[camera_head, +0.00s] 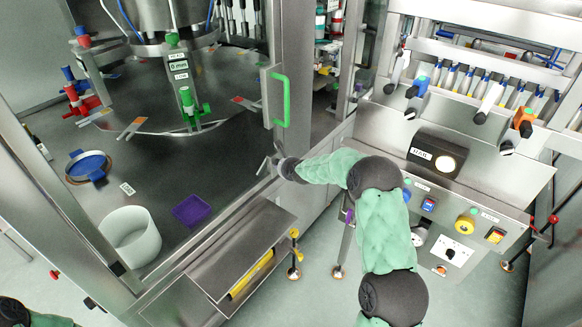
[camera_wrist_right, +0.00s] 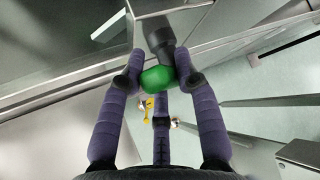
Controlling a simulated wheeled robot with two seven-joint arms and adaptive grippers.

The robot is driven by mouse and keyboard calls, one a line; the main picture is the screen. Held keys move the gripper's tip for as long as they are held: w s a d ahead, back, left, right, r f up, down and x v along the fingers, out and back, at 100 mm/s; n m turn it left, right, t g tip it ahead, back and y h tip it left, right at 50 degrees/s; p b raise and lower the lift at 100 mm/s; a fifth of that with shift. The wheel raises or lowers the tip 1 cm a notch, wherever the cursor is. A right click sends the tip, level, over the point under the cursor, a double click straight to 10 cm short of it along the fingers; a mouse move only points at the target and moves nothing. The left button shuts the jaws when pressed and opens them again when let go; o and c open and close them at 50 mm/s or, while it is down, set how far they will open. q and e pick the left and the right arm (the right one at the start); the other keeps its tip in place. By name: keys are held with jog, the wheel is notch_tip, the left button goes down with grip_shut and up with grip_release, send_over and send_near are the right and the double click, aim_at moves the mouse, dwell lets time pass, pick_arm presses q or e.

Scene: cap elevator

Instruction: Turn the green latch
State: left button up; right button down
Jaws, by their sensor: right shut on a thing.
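The green latch (camera_wrist_right: 158,78) shows in the right wrist view as a rounded green end on a dark grey stem. My right gripper (camera_wrist_right: 158,72) has its fingers around the green end and is shut on it. In the head view my right gripper (camera_head: 270,164) is at the lower part of the door frame, below a green door handle (camera_head: 280,100). The latch itself cannot be made out there. My left gripper is out of view; only a bit of my left arm shows at the bottom left corner.
A metal control panel (camera_head: 484,235) with buttons and hoses above stands at the right. Behind the frame at the left are a steel vessel, a white bin (camera_head: 130,236) and a purple tray (camera_head: 192,210).

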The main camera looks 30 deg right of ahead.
jog(key=y+b, duration=0.1)
jog(key=b, duration=0.3)
jog(key=shift+d+m, duration=0.2)
jog(key=shift+m, duration=0.2)
jog(key=shift+d+r+g+y, duration=0.15)
jog(key=shift+g+y, duration=0.15)
jog(key=shift+g, duration=0.1)
jog(key=shift+w+d+r+m+y+p, duration=0.15)
jog(key=shift+r+m+y+p, duration=0.1)
jog(key=shift+m+y+p, duration=0.2)
jog(key=y+p, duration=0.1)
jog(key=p, duration=0.1)
jog(key=m+g+p, duration=0.1)
jog(key=p, duration=0.2)
jog(key=shift+w+d+r+y, duration=0.1)
jog(key=shift+d+r+y, duration=0.1)
jog(key=shift+d+y, duration=0.15)
jog(key=shift+f+m+g+y+p, duration=0.2)
jog(key=shift+g+y+p, duration=0.25)
jog(key=shift+p, duration=0.8)
jog(key=c, duration=0.9)
grip_release()
jog(key=shift+w+d, duration=0.1)
